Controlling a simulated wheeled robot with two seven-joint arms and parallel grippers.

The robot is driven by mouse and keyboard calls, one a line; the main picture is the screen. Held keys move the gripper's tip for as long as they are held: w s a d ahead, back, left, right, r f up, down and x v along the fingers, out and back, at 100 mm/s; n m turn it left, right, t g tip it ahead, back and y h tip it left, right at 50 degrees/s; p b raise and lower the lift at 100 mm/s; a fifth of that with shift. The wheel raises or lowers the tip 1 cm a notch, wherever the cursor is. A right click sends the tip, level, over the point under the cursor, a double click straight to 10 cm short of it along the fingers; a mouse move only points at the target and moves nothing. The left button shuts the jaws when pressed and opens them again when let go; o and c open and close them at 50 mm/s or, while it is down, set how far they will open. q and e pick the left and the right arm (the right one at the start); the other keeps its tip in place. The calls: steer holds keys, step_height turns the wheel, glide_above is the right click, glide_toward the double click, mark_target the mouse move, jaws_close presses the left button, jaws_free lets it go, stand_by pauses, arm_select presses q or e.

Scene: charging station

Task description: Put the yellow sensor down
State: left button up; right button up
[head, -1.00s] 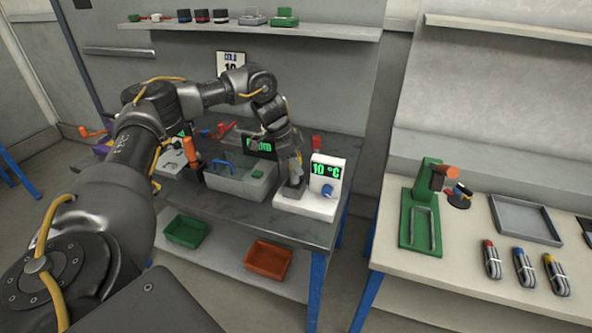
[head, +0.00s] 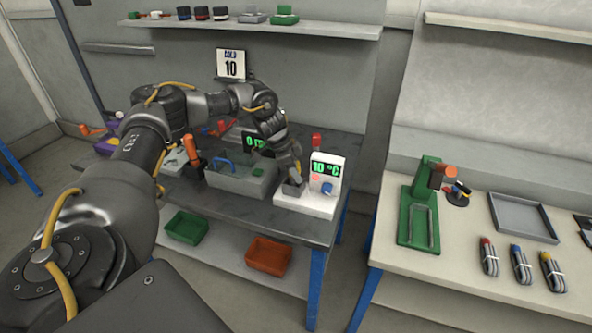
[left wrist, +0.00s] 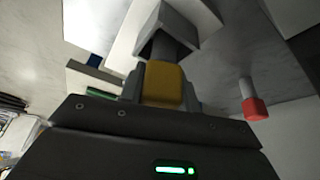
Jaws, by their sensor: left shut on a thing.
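The yellow sensor (left wrist: 165,82) is between the fingers of my left gripper (left wrist: 162,98) in the left wrist view. A grey stem runs from it toward a grey square block (left wrist: 183,28); whether the stem is inside the block is unclear. In the head view my left gripper (head: 294,174) is above the grey block (head: 293,189) on a white unit (head: 306,201). The unit has a green "10 °C" display and a blue knob (head: 327,189). The sensor is not distinguishable in the head view. My right gripper is not in view.
A grey bin (head: 240,180) stands left of the white unit, with an orange-handled tool (head: 191,150) further left. A red-topped object (head: 316,139) stands behind the unit. A pale table (head: 465,265) with a green stand (head: 418,215) and grey tray (head: 523,218) is at right.

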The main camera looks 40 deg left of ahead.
arm_select(q)
steer(key=shift+f, duration=0.4)
steer(key=o, duration=1)
steer(key=shift+o, duration=0.2)
steer(key=shift+r, duration=0.15)
steer(key=shift+r, duration=0.3)
steer(key=b+v, duration=0.1)
steer(key=v, duration=1.1)
steer(key=shift+r, duration=0.2)
